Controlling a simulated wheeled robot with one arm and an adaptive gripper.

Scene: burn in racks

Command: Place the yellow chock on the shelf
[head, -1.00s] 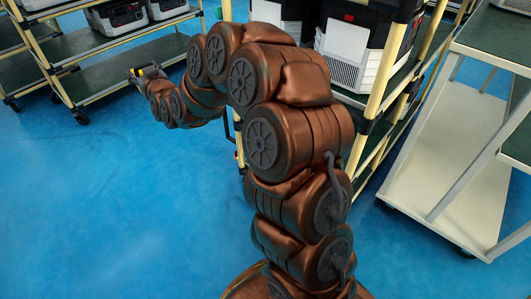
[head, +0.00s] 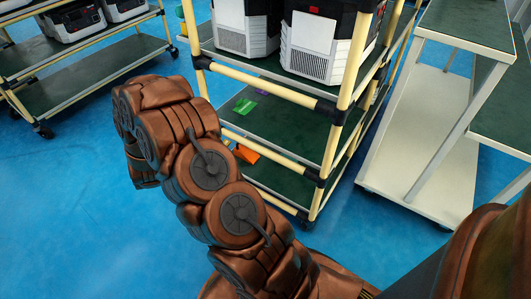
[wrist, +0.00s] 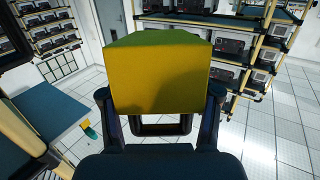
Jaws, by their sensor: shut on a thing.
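The yellow chock (wrist: 160,78) is a block with a flat yellow near face and a greener top in the wrist view. My gripper (wrist: 160,92) is shut on it, with one dark finger at each side. In the head view the gripper and chock are hidden behind my folded arm. A rack with yellow posts stands in front of me, and its dark green lower shelf (head: 290,128) shows in the head view.
White-and-black boxes (head: 318,45) fill the rack's upper level. A pale cart (head: 415,150) stands to the right, and another rack (head: 85,80) with boxes is at the far left. Blue floor (head: 70,210) is free at the left. The wrist view shows a dark shelf surface (wrist: 40,115) at left.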

